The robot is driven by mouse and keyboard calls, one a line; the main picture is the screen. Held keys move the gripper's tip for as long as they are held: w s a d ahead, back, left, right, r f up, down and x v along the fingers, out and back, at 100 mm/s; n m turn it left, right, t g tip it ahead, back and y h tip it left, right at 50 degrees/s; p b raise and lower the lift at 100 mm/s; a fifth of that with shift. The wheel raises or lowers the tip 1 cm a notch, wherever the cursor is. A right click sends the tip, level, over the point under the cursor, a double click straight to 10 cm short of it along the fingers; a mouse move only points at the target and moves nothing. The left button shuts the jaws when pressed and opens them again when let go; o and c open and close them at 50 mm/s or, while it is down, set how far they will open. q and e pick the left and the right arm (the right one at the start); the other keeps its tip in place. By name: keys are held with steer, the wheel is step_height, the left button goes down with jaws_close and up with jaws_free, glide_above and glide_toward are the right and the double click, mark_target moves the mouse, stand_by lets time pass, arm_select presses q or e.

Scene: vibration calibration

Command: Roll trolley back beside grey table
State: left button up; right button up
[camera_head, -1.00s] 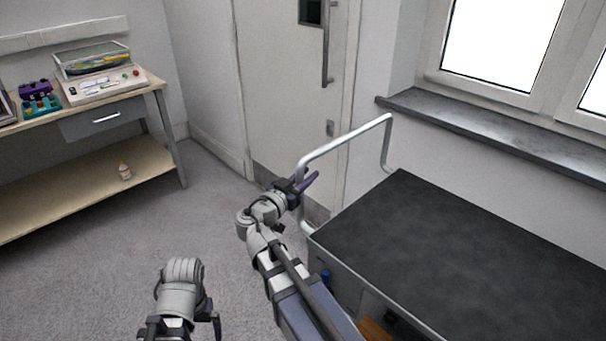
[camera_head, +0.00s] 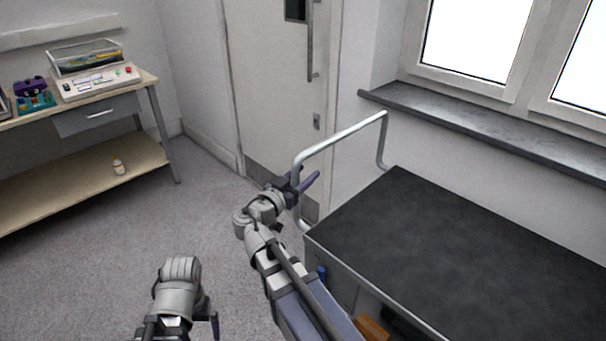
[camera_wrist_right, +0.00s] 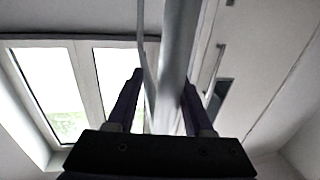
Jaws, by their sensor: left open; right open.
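The trolley (camera_head: 440,255) stands at the right in the head view, with a dark flat top and a silver tube handle (camera_head: 345,135) at its far left end. My right gripper (camera_head: 303,183) is at the near upright of this handle. In the right wrist view, the handle bar (camera_wrist_right: 178,60) runs between the two spread fingers of my right gripper (camera_wrist_right: 160,90); contact cannot be told. My left gripper (camera_head: 180,328) is low in the head view, away from the trolley, open and partly cut off. No table with a clearly grey top shows.
A wooden-topped bench (camera_head: 145,82) with a grey drawer stands at the left, carrying a control box (camera_head: 95,82). A door (camera_head: 270,90) and window sill (camera_head: 480,120) lie beyond the trolley. The floor (camera_head: 90,250) between is clear.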

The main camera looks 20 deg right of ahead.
mark_target(295, 182)
steer(key=shift+o, duration=0.2)
steer(key=shift+w, duration=0.1)
steer(key=v, duration=0.8)
stand_by(0.3)
